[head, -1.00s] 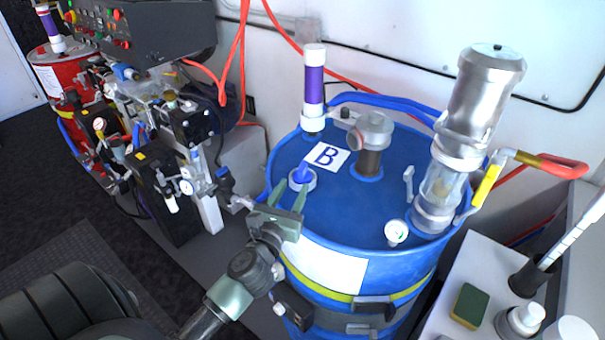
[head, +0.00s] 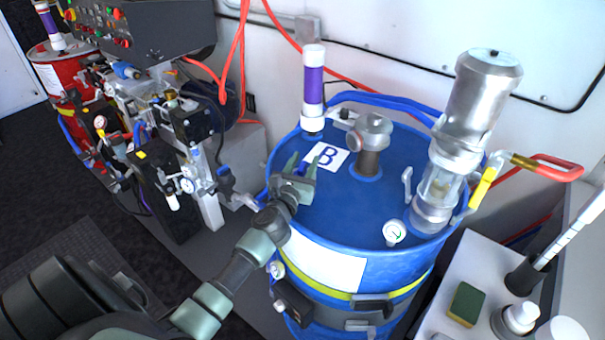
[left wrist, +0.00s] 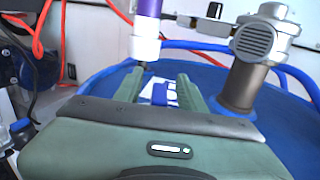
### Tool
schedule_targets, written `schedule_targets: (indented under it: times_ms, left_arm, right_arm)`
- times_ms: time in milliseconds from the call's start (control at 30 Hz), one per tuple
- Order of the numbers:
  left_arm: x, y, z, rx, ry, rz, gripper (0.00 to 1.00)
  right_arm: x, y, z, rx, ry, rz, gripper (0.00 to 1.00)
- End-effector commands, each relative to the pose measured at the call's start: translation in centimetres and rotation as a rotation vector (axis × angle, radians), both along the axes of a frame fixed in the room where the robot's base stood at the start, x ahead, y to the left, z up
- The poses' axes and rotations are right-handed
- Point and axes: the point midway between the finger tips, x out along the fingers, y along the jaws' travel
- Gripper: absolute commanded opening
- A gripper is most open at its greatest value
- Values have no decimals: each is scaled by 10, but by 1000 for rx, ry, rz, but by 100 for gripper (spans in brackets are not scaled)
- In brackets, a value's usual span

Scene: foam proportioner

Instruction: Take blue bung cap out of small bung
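The blue bung cap (head: 302,169) shows as a small blue patch between my left gripper's fingers, on top of the blue drum marked B. The pale ring of the small bung around it is now hidden by my gripper. My left gripper (head: 303,162) is over the cap, with its two green fingers apart, one on each side of it. In the left wrist view the gripper (left wrist: 159,84) is also open, with blue and white between its fingers. Contact between fingers and cap cannot be told. My right gripper is out of view.
A white and purple cylinder (head: 313,90) stands close behind the gripper. A grey capped fitting (head: 371,140), a tall metal canister (head: 480,95) and a gauge (head: 394,232) stand on the drum lid (head: 345,215). Machinery (head: 165,130) stands to the left.

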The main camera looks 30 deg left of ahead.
Motion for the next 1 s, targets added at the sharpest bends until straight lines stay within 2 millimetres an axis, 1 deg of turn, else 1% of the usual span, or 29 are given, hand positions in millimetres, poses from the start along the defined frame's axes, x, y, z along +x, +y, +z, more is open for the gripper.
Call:
schedule_targets:
  times_ms: [100,133,167,200,267,567,733,833,967,1000]
  left_arm:
    - [0,0,0,0,0,0,40]
    - [0,0,0,0,0,0,34]
    - [0,0,0,0,0,0,26]
    - [-1,0,0,0,1,0,15]
    - [-1,0,0,0,1,0,0]
    - [-1,0,0,0,1,0,0]
    - [-1,0,8,0,-1,-1,0]
    - [0,0,19,2,-1,-1,0]
    - [0,0,45,5,-4,-2,0]
    - [0,0,55,5,-5,-2,0]
  right_arm:
    - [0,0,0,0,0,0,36]
    - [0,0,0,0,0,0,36]
    - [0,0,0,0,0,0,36]
    - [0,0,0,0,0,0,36]
    - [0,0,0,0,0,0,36]
    - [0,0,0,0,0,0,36]
    - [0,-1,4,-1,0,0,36]
    - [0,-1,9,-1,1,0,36]
    - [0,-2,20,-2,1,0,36]
    - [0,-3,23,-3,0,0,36]
